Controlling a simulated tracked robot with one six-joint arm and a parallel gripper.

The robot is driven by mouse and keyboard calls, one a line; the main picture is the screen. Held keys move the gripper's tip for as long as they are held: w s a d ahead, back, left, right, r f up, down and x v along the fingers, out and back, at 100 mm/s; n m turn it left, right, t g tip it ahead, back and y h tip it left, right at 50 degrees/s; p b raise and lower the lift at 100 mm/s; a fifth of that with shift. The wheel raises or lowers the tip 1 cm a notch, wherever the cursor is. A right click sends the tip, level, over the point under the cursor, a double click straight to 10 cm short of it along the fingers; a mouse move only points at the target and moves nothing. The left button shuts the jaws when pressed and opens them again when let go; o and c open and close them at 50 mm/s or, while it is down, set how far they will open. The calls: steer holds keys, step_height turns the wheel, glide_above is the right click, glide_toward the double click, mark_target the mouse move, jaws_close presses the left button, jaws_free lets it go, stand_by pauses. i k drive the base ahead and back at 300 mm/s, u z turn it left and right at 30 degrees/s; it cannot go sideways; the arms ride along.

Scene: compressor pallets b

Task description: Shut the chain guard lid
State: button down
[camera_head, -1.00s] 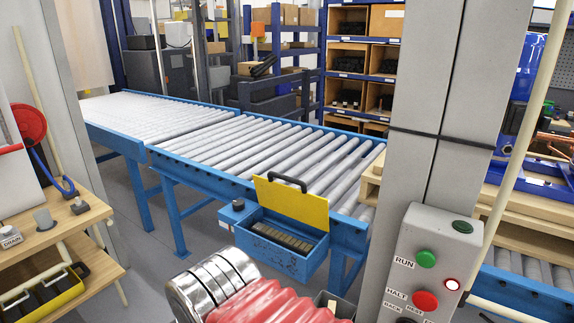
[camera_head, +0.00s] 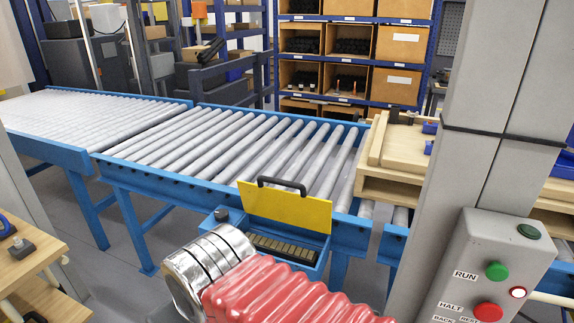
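The chain guard lid (camera_head: 285,207) is a yellow panel with a black handle (camera_head: 282,184) along its top edge. It stands raised, tilted up behind the blue chain guard box (camera_head: 318,268) on the side of the roller conveyor. The open box shows a row of dark and brass-coloured chain links (camera_head: 283,247). My arm, with a red ribbed sleeve and a silver joint, fills the bottom middle in front of the box and hides part of its front. My gripper is outside the picture.
A grey post (camera_head: 495,110) stands at the right, with a grey control box (camera_head: 484,270) bearing green and red buttons. A wooden pallet (camera_head: 397,165) sits on the conveyor (camera_head: 235,145). A wooden bench (camera_head: 35,270) is at the lower left.

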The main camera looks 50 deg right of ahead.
mark_target(303, 210)
steer(key=z, duration=0.3)
steer(key=i, duration=0.8)
steer(key=z, duration=0.6)
steer(key=i, duration=0.7)
steer(key=z, duration=0.3)
